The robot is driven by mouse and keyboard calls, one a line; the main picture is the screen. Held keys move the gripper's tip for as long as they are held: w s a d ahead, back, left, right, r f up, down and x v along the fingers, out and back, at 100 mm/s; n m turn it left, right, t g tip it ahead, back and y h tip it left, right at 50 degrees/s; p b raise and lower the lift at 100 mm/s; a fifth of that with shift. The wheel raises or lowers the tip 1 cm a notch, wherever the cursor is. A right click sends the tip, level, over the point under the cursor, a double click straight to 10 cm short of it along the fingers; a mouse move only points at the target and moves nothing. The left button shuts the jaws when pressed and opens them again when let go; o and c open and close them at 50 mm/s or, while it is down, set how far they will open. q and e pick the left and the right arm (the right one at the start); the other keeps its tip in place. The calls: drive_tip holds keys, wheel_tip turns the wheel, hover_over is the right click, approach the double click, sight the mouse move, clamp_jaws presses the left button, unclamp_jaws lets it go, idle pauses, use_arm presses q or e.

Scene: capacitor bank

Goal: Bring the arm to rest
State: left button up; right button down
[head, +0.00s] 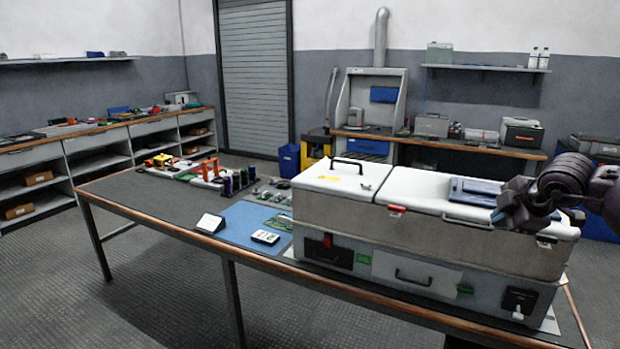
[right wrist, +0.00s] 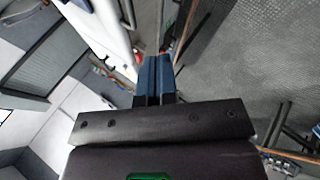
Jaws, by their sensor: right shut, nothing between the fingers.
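My right arm comes in from the right edge of the head view. Its gripper (head: 508,214) is at the right end of the large case, over or in front of its white lid; I cannot tell whether it touches. In the right wrist view the two blue fingers of the gripper (right wrist: 154,72) lie side by side, shut, with nothing between them. The large case (head: 390,228) has a white lid and stands on the workbench (head: 150,204). A blue flat item (head: 474,188) lies on the lid beside the gripper. My left gripper is not in view.
A blue mat (head: 243,222) with a small white meter (head: 265,238) lies left of the case. Dark cylinders (head: 228,185) and other parts stand behind it. Shelving (head: 95,155) lines the left wall. The floor in front of the workbench is clear.

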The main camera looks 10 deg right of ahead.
drive_tip(key=w+a+n+t+y, duration=0.2)
drive_tip(key=a+n+t+y, duration=0.3)
drive_tip(key=a+n+y, duration=0.65)
drive_tip(key=s+a+f+m+t+h, duration=0.1)
drive_tip(key=s+a+f+m+h, duration=0.1)
drive_tip(key=s+f+m+h, duration=0.65)
drive_tip(key=s+a+f+m+t+h, duration=0.15)
drive_tip(key=f+m, duration=0.45)
drive_tip(key=f, duration=0.8)
drive_tip(key=s+a+f+m+g, duration=0.2)
drive_tip(key=s+a+f+m, duration=0.3)
drive_tip(key=s+f, duration=0.3)
drive_tip(key=s+a+f+m+g+h, duration=0.1)
drive_tip(key=s+a+f+m+g, duration=0.1)
drive_tip(key=s+a+f+m, duration=0.2)
drive_tip(key=s+f+m, duration=0.1)
drive_tip(key=s+f, duration=0.2)
drive_tip(key=s, duration=0.3)
drive_tip(key=shift+s+a+f, duration=0.2)
drive_tip(key=shift+a+f, duration=0.2)
drive_tip(key=shift+g, duration=0.25)
